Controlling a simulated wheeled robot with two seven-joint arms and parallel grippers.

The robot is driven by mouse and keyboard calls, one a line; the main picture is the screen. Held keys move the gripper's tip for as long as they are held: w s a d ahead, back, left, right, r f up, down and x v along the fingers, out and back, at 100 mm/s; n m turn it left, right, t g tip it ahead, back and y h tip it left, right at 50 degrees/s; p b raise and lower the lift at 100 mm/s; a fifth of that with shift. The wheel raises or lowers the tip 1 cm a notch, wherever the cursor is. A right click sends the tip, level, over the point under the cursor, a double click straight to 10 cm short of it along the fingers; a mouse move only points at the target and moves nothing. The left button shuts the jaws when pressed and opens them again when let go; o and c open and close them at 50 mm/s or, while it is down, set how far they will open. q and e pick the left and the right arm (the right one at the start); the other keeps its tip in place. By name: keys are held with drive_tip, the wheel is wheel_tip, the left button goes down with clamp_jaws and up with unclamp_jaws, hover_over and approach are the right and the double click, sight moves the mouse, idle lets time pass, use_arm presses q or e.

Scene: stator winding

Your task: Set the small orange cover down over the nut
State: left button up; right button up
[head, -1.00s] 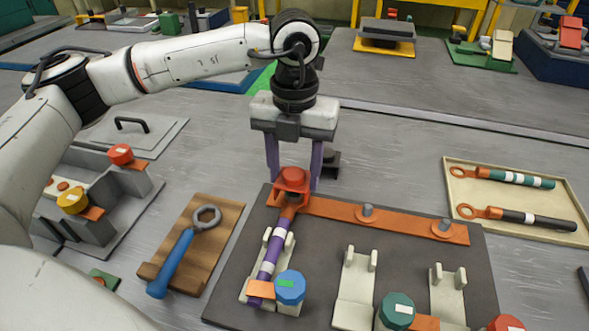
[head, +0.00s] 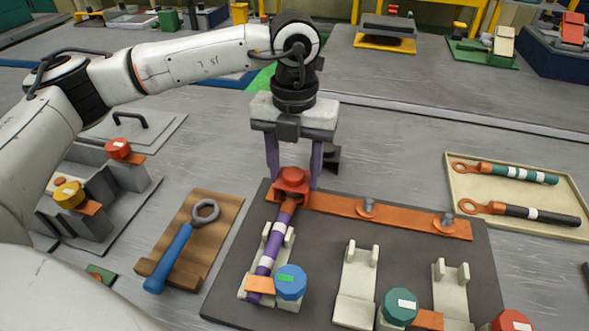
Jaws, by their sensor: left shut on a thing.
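The small orange cover (head: 291,182) sits at the left end of the orange bar (head: 335,209), over the ring end of the purple-and-white cable (head: 270,245). The nut is hidden, apparently beneath the cover. My left gripper (head: 292,178) points straight down, with its purple fingers on either side of the cover, shut on it. The cover looks upright and level; whether it rests fully on the bar I cannot tell. My right gripper is not in view.
Two bare studs (head: 368,206) stand along the bar to the right. The blue-handled ring wrench (head: 175,255) lies on a wooden block at left. A tray (head: 480,221) at right holds teal and black cables. Blue (head: 291,282) and teal (head: 400,306) knobs stand at the front.

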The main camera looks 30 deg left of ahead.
sight(294, 171)
use_arm(q)
drive_tip(key=shift+f+b, duration=0.3)
drive_tip(key=shift+f, duration=0.05)
idle(0.7)
drive_tip(key=o, duration=1.1)
drive_tip(key=shift+o, duration=0.2)
drive_tip(key=shift+r, duration=0.1)
drive_tip(key=shift+r+p, duration=2.25)
drive_tip(key=shift+r, duration=1.25)
drive_tip(key=shift+f, duration=0.1)
